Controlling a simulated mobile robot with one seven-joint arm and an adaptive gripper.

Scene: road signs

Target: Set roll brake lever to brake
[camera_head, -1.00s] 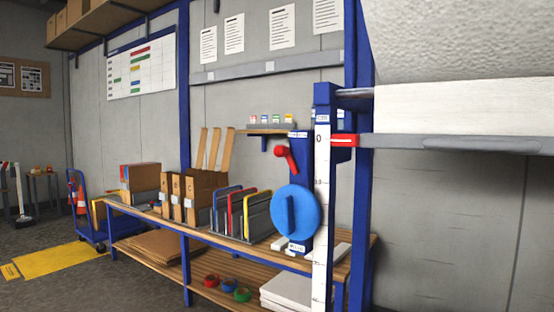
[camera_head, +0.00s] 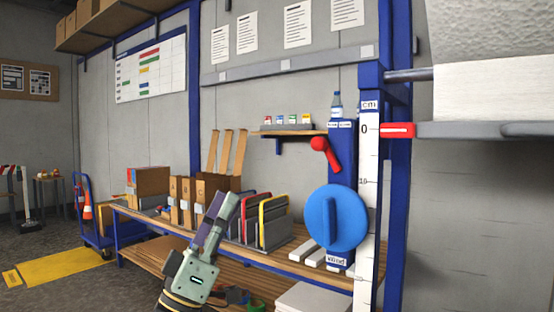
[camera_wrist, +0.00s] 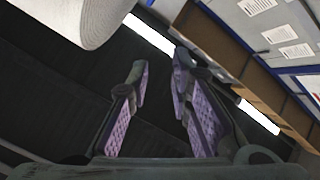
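The roll brake lever (camera_head: 321,148) is red with a round knob. It sits high on a blue upright panel (camera_head: 343,160), with its knob tilted up and to the left. Small white labels (camera_head: 340,125) sit above it, too small to read. A large blue round knob (camera_head: 335,217) is below it on the same panel. My gripper (camera_head: 222,203) is low and left of the lever, well apart from it, pointing up. In the wrist view, its purple-padded fingers (camera_wrist: 160,75) are spread with nothing between them. The lever is not visible there.
A white scale (camera_head: 366,220) and a blue post (camera_head: 398,200) stand right of the panel, beside a large white roll (camera_head: 495,30). Box files (camera_head: 185,197) and coloured dividers (camera_head: 262,222) stand on the bench left of it. A small shelf (camera_head: 290,132) with little boxes is behind.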

